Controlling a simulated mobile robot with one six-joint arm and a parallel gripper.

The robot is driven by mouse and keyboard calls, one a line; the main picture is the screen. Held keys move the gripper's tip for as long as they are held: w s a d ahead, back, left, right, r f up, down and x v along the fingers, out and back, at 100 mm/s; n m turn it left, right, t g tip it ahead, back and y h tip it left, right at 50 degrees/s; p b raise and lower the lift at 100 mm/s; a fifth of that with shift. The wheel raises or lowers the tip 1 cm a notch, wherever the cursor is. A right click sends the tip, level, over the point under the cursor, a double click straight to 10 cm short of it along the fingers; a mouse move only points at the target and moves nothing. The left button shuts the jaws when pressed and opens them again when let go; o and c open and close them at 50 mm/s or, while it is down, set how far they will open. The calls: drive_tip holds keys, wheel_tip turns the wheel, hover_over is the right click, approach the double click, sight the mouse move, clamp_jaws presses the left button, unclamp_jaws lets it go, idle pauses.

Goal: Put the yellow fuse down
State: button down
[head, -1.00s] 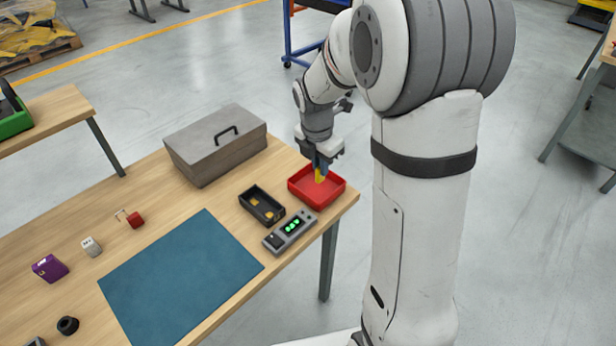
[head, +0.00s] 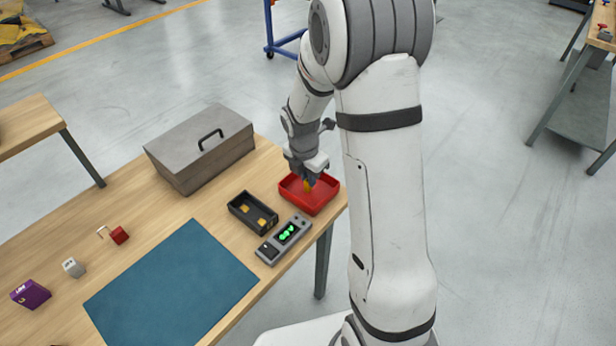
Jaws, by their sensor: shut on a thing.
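The yellow fuse (head: 308,186) shows as a small yellow piece between the fingers of my gripper (head: 307,181). My gripper points down over the red tray (head: 325,207) and is shut on the fuse. The fuse is low, inside the outline of the tray. I cannot tell whether it touches the tray floor, since the fingers hide much of it.
A black tray (head: 233,212) with yellow pieces and a grey device (head: 268,253) with green lights stand close to the red tray. A grey toolbox (head: 190,165) stands behind. A blue mat (head: 170,285) lies bare. The table edge is near the red tray.

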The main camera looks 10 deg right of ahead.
drive_tip(key=shift+f, duration=0.25)
drive_tip(key=shift+f, duration=0.1)
drive_tip(key=c, duration=1.5)
unclamp_jaws()
drive_tip(key=shift+o, duration=0.2)
wheel_tip(320, 180, up, 11)
drive_tip(key=a, duration=0.1)
drive_tip(key=s+r+m+t, duration=0.1)
drive_tip(key=s+r+m, duration=0.3)
drive_tip(key=s+m, duration=0.6)
drive_tip(key=s+d+r+m+t+y, duration=0.1)
drive_tip(key=s+r+m, duration=0.3)
drive_tip(key=s+m, duration=0.7)
drive_tip(key=m, duration=0.4)
drive_tip(key=shift+d+r, duration=0.25)
drive_tip(key=shift+r, duration=0.05)
